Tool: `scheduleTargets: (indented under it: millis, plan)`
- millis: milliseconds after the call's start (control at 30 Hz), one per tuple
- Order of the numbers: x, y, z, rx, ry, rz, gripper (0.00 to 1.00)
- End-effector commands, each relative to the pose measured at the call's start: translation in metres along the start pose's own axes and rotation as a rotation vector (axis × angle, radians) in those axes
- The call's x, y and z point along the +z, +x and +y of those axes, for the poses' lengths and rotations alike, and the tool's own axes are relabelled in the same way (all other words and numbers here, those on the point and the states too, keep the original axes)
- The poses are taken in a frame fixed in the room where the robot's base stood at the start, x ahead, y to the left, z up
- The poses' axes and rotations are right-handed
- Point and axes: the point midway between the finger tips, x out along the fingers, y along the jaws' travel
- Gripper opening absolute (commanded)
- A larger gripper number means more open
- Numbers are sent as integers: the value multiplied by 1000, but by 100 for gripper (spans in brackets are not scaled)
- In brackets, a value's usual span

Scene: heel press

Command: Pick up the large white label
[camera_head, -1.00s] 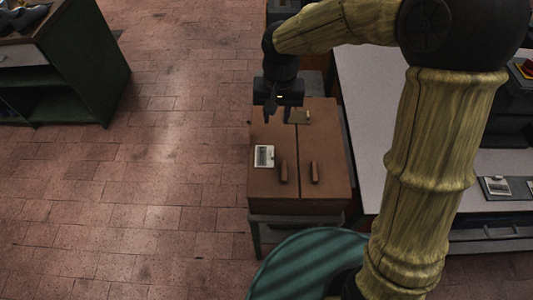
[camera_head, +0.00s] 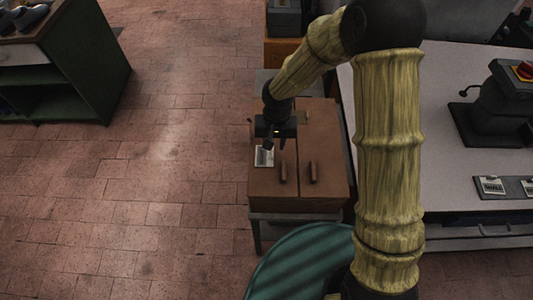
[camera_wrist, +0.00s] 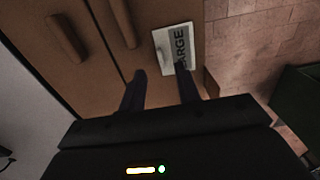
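The large white label (camera_wrist: 172,52) lies flat on the brown wooden cabinet, near its edge, with the dark letters "ARGE" readable in the wrist view. In the head view the label (camera_head: 264,157) sits at the cabinet's left side, partly covered by my gripper. My gripper (camera_head: 275,146) is above the cabinet at the label's upper right. In the wrist view my gripper (camera_wrist: 160,82) has its two fingers spread with nothing between them. One fingertip overlaps the label's lower edge in the picture; contact cannot be told.
The brown cabinet (camera_head: 322,143) has two raised handles (camera_head: 283,171) close to the label. A white table (camera_head: 450,110) on the right holds a dark press (camera_head: 497,100) and label plates (camera_head: 490,187). A green shelf (camera_head: 75,70) stands far left; the tiled floor between is clear.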

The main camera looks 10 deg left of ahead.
Motion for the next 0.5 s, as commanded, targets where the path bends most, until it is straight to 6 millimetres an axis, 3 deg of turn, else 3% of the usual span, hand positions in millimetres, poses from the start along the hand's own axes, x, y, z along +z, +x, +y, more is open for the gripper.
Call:
scheduleTargets:
  millis: [300,500]
  plan:
    - [0,2,0,1,1,-1,33]
    - [-1,19,-1,2,0,-5,33]
